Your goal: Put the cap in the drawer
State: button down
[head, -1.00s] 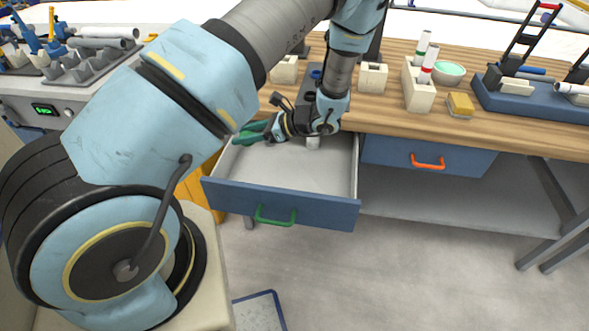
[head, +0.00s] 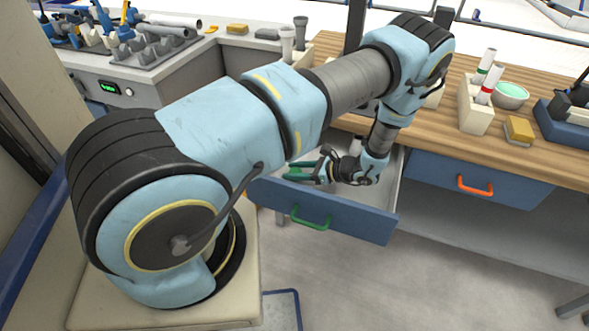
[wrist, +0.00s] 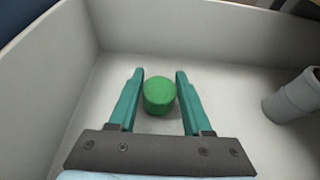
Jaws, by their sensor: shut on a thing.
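The cap (wrist: 159,95) is a round green piece in the wrist view, between the two teal fingers of my gripper (wrist: 159,78). My gripper is shut on it, inside the walls of the open drawer (wrist: 205,35) and above its pale floor. How high the cap is over the floor I cannot tell. In the head view my gripper (head: 306,170) is at the drawer's left side, behind its blue front (head: 345,218) with a green handle. The cap cannot be made out there.
A grey pipe piece (wrist: 292,97) is in the drawer, right of my gripper. A closed blue drawer (head: 480,180) with an orange handle is to the right.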

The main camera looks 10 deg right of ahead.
jog(key=shift+f, duration=0.2)
jog(key=shift+c, duration=1.7)
grip_release()
jog(key=shift+r, duration=0.15)
